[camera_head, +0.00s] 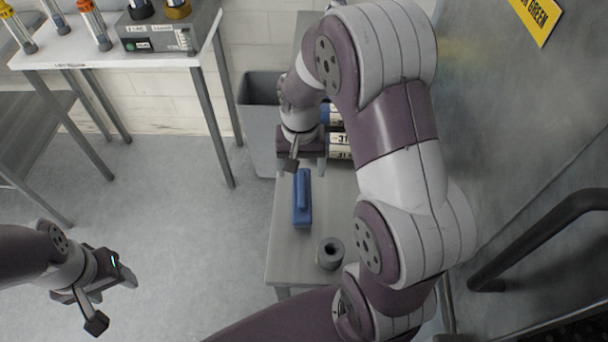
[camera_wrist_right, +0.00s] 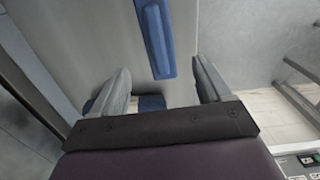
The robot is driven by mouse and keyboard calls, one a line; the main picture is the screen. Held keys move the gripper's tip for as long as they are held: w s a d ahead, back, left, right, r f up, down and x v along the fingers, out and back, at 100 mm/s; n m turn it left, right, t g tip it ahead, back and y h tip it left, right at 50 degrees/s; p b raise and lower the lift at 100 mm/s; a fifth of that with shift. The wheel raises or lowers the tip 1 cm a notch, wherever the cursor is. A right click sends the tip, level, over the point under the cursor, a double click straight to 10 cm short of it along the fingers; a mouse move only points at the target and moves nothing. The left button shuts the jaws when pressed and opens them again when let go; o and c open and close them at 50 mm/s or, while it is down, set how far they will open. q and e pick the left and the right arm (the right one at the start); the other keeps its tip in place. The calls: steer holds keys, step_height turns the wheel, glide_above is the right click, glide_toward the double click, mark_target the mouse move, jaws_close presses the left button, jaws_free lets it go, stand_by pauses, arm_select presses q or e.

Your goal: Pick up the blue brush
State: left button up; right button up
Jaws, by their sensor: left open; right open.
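The blue brush (camera_head: 302,200) lies lengthwise on a narrow grey table (camera_head: 285,245). It also shows in the right wrist view (camera_wrist_right: 156,38), running up from between my fingertips to the top edge. My right gripper (camera_head: 303,165) is above the table at the far end of the brush, open and empty. Its two fingers (camera_wrist_right: 165,88) are spread apart in the wrist view, and the brush is beyond them. My left gripper (camera_head: 108,300) is open and empty over the floor at the lower left, far from the brush.
A dark grey roll or cup (camera_head: 330,253) stands near the table's front end. Labelled blue-and-white containers (camera_head: 340,140) stand behind my right gripper. A grey bin (camera_head: 259,110) is left of the table. A metal cabinet (camera_head: 520,130) closes off the right.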

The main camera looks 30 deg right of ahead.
mark_target(302, 187)
steer(key=s+f, duration=0.1)
steer(key=s+a+f, duration=0.1)
steer(key=shift+f, duration=0.35)
steer(key=f, duration=0.4)
steer(key=w+f+p, duration=0.1)
steer(key=f, duration=0.1)
steer(key=shift+d, duration=0.3)
steer(key=shift+s+f, duration=0.15)
steer(key=shift+f, duration=0.05)
steer(key=shift+s+a, duration=0.1)
steer(key=shift+a, duration=0.05)
steer(key=shift+c, duration=1.2)
arm_select(q)
steer(key=shift+s+a+r, duration=0.4)
steer(key=shift+s+r, duration=0.2)
arm_select(e)
steer(key=c, duration=0.9)
